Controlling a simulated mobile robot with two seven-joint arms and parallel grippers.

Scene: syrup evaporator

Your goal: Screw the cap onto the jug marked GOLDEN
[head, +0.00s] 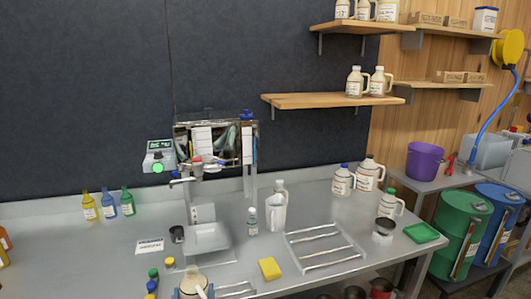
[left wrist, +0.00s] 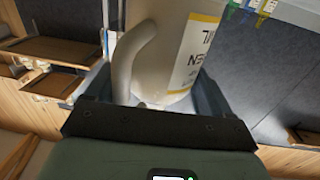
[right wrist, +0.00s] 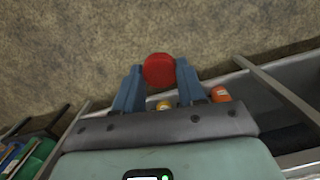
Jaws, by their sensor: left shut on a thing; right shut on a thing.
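My left gripper (left wrist: 160,88) is shut on a cream jug (left wrist: 165,45) with a handle. The jug's pale label with a yellow edge shows only part of its lettering, so I cannot read the full word. In the head view a cream jug (head: 193,280) at the bottom edge looks like the same one, cut off by the frame. My right gripper (right wrist: 158,85) is shut on a red cap (right wrist: 159,70), held between its fingertips. The right gripper does not show clearly in the head view. The cap is apart from any jug in the right wrist view.
Small coloured bottles (head: 108,203) stand at back left.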

